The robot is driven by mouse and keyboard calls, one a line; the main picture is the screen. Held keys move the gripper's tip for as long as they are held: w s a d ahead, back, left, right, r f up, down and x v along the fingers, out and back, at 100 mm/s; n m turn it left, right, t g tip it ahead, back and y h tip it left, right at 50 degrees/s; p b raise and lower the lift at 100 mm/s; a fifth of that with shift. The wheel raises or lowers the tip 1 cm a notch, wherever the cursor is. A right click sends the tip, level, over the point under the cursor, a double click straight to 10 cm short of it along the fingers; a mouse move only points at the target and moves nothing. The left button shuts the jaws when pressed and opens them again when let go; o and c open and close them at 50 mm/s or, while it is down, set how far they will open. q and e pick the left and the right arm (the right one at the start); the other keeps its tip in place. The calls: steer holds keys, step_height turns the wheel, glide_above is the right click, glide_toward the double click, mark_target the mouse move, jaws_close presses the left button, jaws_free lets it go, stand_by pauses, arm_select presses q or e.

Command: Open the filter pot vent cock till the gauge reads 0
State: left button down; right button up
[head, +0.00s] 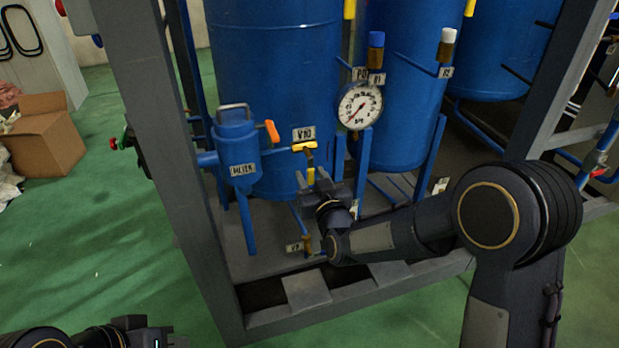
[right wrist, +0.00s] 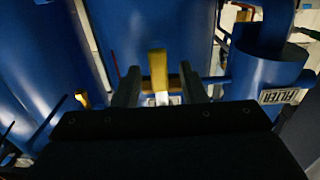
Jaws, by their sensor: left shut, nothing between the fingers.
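The blue filter pot (head: 238,150) stands at the left of the frame, with a handle on top and an orange lever (head: 271,131) at its right side. The pot also shows at the right of the right wrist view (right wrist: 262,65). The round gauge (head: 360,106) is right of it; its needle seems to point lower left, too small to read exactly. My right gripper (head: 322,180) is just below the yellow handle (head: 305,148) by the V10 tag. In the right wrist view its fingers are apart, with a yellow part (right wrist: 158,70) between them. My left gripper (head: 150,335) is shut and empty at lower left.
Blue tanks (head: 275,70) stand behind. A grey frame post (head: 170,150) rises left of the pot. A lower valve (head: 307,245) is near the frame's base. A cardboard box (head: 45,140) lies far left; green floor there is mostly clear.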

steer(key=shift+w+a, duration=0.15)
steer(key=shift+w, duration=0.5)
jaws_close()
steer(key=w+d+r+n+b, duration=0.1)
steer(key=d+r+n, duration=0.3)
steer(key=n, duration=1.3)
steer(key=shift+w+r+b, duration=0.15)
steer(key=shift+w+b, duration=0.05)
steer(key=shift+b, duration=0.15)
steer(key=shift+d, duration=0.1)
